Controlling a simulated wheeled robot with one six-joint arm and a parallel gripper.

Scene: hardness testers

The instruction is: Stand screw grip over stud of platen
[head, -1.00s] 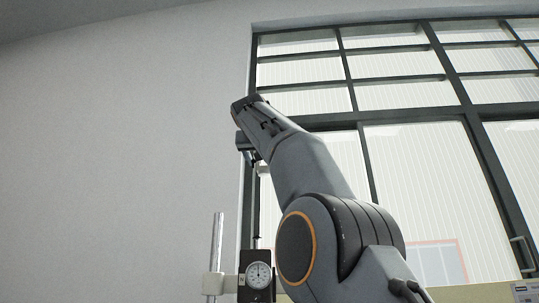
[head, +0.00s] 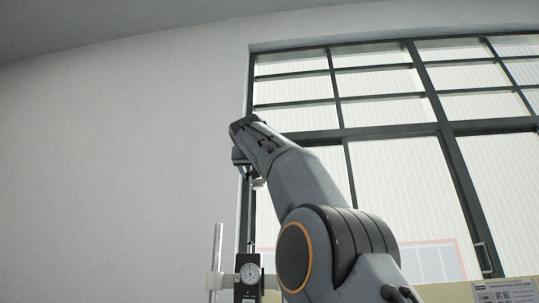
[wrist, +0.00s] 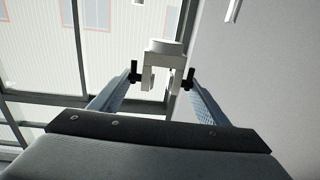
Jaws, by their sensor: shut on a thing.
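My gripper (wrist: 161,78) is shut on a pale grey, forked piece, the screw grip (wrist: 165,48), held between its two fingers with the prongs toward the wrist camera. In the head view my gripper (head: 244,168) is high up at the arm's end, and a small pale part of the screw grip (head: 260,183) shows beside it. The grip is in the air, above the level of a dial gauge. I cannot make out the platen or its stud in either view.
A large dark-framed window (head: 400,150) is behind. The left wall is bare.

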